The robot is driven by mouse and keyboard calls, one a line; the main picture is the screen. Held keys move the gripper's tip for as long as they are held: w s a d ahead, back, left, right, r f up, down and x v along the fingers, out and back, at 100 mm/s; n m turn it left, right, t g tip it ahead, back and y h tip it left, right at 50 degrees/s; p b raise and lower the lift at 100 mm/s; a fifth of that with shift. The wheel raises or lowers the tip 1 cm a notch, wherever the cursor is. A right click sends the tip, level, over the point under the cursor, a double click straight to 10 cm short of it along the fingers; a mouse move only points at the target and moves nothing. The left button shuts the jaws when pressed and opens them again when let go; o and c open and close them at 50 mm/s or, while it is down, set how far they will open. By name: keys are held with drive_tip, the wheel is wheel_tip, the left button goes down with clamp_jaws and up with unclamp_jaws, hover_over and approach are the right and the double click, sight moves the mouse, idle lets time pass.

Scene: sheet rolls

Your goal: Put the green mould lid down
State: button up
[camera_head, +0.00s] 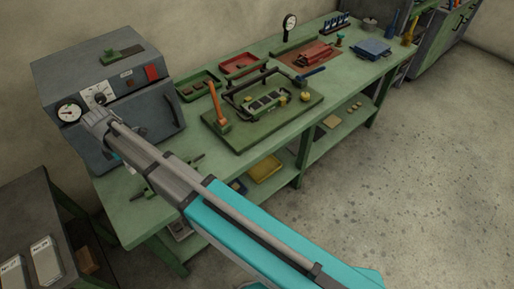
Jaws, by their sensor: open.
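My arm reaches from the lower right across the left end of the bench and ends in front of the grey oven. My gripper cannot be made out; my own arm hides that area. A dark green piece (146,192) shows on the bench at the left edge of my arm, and another green end shows at its right edge. They may be the two ends of the green mould lid, but the middle is hidden.
An orange-handled tool (216,105), red and green trays and a blue block (372,47) occupy the bench (345,85). The floor at right is clear.

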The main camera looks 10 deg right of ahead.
drive_tip(key=w+d+m+y, duration=0.15)
drive_tip(key=d+m, duration=0.45)
drive_tip(key=d, duration=0.8)
drive_tip(key=w+d+m, duration=0.3)
drive_tip(key=d+m, duration=0.3)
drive_tip(key=d, duration=0.7)
drive_tip(key=s+d+m, duration=0.1)
drive_tip(key=d+m, duration=0.2)
drive_tip(key=d, duration=0.4)
drive_tip(key=s+d+m+t, duration=0.1)
drive_tip(key=d+m, duration=0.3)
drive_tip(key=d, duration=0.4)
drive_tip(key=s+d+m, duration=0.3)
drive_tip(key=d+m, duration=0.1)
drive_tip(key=d, duration=0.3)
drive_tip(key=shift+s+d+f+t, duration=0.2)
drive_tip(key=shift+s+d+t, duration=0.05)
drive_tip(key=shift+d+t, duration=0.05)
